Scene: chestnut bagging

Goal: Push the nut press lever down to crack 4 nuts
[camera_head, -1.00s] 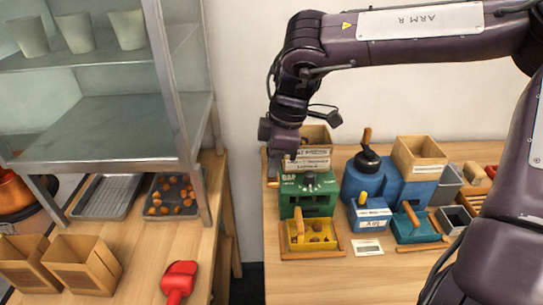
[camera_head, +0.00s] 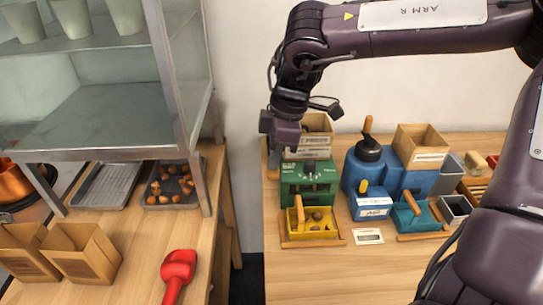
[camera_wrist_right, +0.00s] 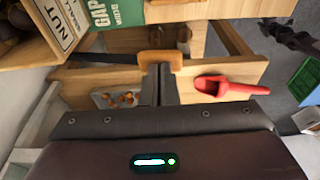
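The green nut press (camera_head: 308,190) stands on the right-hand table, with a wooden nut hopper (camera_head: 315,130) on top and a yellow tray (camera_head: 318,235) holding several nuts in front. Its wooden lever handle (camera_head: 273,160) shows at the press's left side, and also in the right wrist view (camera_wrist_right: 160,57). My right gripper (camera_head: 274,147) is at this handle. In the wrist view its fingers (camera_wrist_right: 159,72) are close together and overlap the handle; a firm grasp on it cannot be made out. My left gripper is not in view.
A red scoop (camera_head: 178,270), paper bags (camera_head: 82,255) and a tray of chestnuts (camera_head: 158,199) are on the left table. The front of the right table is clear.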

